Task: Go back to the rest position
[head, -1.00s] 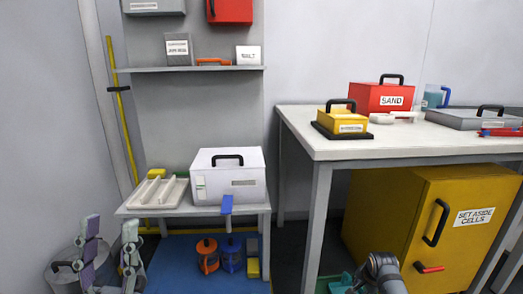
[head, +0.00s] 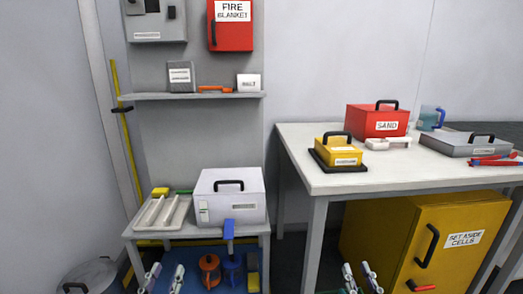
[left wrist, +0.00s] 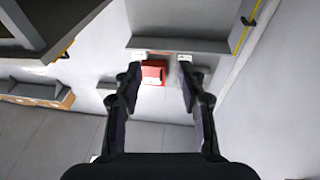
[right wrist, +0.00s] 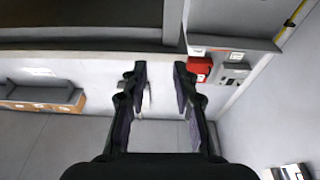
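My left gripper (head: 165,278) is at the bottom edge of the head view, in front of the small low table. Its two fingers stand apart with nothing between them, and it also shows open in the left wrist view (left wrist: 159,75). My right gripper (head: 359,277) is at the bottom edge, in front of the yellow cabinet. Its fingers are apart and empty, also in the right wrist view (right wrist: 160,70). Both grippers point up and touch nothing that I can see. My arms below the fingers are out of the head view.
The low table (head: 250,228) bears a white box (head: 232,207) and a slotted tray (head: 177,213). The high table (head: 312,178) stands right, over the yellow cabinet (head: 400,232). A lidded bin (head: 92,275) is at lower left.

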